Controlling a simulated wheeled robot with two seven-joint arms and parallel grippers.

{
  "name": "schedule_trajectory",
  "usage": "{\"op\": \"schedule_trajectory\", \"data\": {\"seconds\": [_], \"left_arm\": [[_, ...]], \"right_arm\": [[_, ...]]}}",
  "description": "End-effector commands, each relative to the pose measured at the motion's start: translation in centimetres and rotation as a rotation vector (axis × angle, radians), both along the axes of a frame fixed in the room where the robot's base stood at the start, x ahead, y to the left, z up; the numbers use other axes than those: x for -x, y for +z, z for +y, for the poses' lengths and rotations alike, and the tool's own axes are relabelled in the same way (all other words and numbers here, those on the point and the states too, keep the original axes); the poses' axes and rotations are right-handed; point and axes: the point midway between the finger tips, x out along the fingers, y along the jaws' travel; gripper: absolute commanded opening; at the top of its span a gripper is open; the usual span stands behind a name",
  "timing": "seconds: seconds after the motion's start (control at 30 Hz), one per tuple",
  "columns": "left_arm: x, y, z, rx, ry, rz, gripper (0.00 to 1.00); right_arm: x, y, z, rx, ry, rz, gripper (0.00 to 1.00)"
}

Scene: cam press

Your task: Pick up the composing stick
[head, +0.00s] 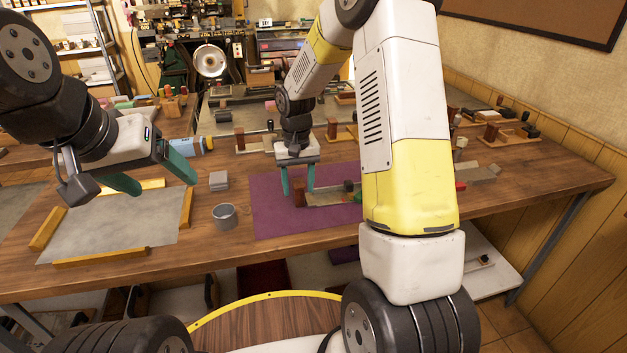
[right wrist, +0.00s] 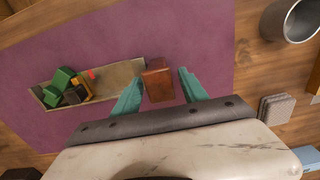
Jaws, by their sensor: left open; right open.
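The composing stick looks like a shallow grey metal tray (head: 328,198) with a reddish-brown wooden block (head: 299,194) at its left end. It lies on the purple mat (head: 268,218). In the right wrist view the tray (right wrist: 116,82) holds green, yellow and dark pieces at its far end. My right gripper (head: 298,188) points down, open, with its teal fingers on either side of the wooden block (right wrist: 157,82); I cannot tell whether they touch it. My left gripper (head: 166,187) is open and empty above the grey sheet at left. My right arm hides the stick's right end.
A grey metal cup (head: 224,216) and a small grey block (head: 219,181) stand left of the mat. Yellow wooden bars (head: 98,255) edge the grey sheet (head: 105,230). Several similar wood-and-metal tools (head: 256,139) lie along the table's back.

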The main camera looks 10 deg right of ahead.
Motion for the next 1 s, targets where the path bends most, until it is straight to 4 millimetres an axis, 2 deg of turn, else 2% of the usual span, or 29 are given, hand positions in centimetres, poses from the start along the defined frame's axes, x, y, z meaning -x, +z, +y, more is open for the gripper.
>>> {"op": "schedule_trajectory", "data": {"seconds": [0.07, 0.3, 0.77, 1.0], "left_arm": [[0.0, 0.0, 0.0, 0.000, 0.000, 0.000, 0.76], [0.0, 0.0, 0.0, 0.000, 0.000, 0.000, 0.76], [0.0, 0.0, 0.0, 0.000, 0.000, 0.000, 0.76], [0.0, 0.0, 0.0, 0.000, 0.000, 0.000, 0.76]], "right_arm": [[0.0, 0.0, 0.0, 0.000, 0.000, 0.000, 0.47], [0.0, 0.0, 0.0, 0.000, 0.000, 0.000, 0.00], [-0.1, 0.3, 0.0, 0.000, 0.000, -0.003, 0.00], [-0.1, 1.9, 0.0, -0.001, 0.001, -0.005, 0.00]]}}
